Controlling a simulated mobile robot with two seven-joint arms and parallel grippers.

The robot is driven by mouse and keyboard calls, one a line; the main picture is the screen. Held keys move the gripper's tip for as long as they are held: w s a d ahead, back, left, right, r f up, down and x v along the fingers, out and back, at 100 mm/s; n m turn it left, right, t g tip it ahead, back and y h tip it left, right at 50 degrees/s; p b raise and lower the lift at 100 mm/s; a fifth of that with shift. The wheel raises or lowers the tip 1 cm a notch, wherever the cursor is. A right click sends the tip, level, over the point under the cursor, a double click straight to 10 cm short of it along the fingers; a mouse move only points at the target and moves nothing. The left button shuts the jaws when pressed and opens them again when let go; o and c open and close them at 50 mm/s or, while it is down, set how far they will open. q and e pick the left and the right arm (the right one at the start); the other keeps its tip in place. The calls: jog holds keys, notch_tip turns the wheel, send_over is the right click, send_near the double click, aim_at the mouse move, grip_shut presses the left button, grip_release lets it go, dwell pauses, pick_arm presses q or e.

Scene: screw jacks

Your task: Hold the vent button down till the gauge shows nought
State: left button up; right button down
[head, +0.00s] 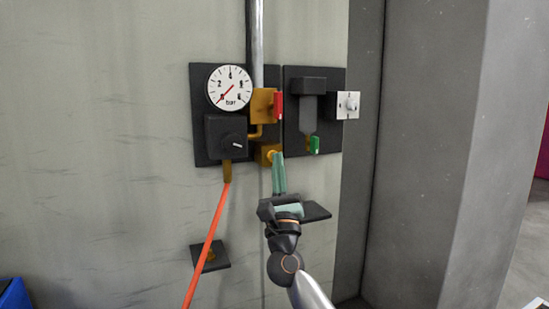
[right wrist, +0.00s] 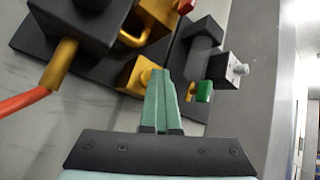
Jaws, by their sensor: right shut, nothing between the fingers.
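The round white gauge (head: 231,88) sits at the top left of the dark panel. Its red needle points to the lower left, at or close to the low end of the scale. A brass block (head: 264,150) with a small round button (head: 272,154) on its face is low on the panel; the block also shows in the right wrist view (right wrist: 133,79). My right gripper (head: 278,155) is shut and empty. Its green fingertips (right wrist: 160,73) are at the button and appear to touch it; how far it is pressed is hidden. My left gripper is not in view.
A regulator with a black knob (head: 233,143) is below the gauge, with an orange hose (head: 208,245) hanging from it. A red lever (head: 278,106), a green lever (head: 315,145) and a white switch box (head: 348,105) are close by. A grey pillar (head: 420,150) stands right.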

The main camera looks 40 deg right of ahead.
jog(key=shift+s+a+f+p, duration=0.15)
jog(key=shift+s+p, duration=0.1)
jog(key=shift+s, duration=0.2)
jog(key=shift+s+a+r+p, duration=0.1)
jog(key=shift+s+a+p, duration=0.1)
jog(key=shift+s, duration=0.2)
jog(key=s+p, duration=0.1)
jog(key=s, duration=0.1)
jog(key=s+a+p, duration=0.1)
jog(key=s, duration=0.1)
jog(key=shift+s+a, duration=0.2)
jog(key=shift+s, duration=0.2)
dwell(0.3)
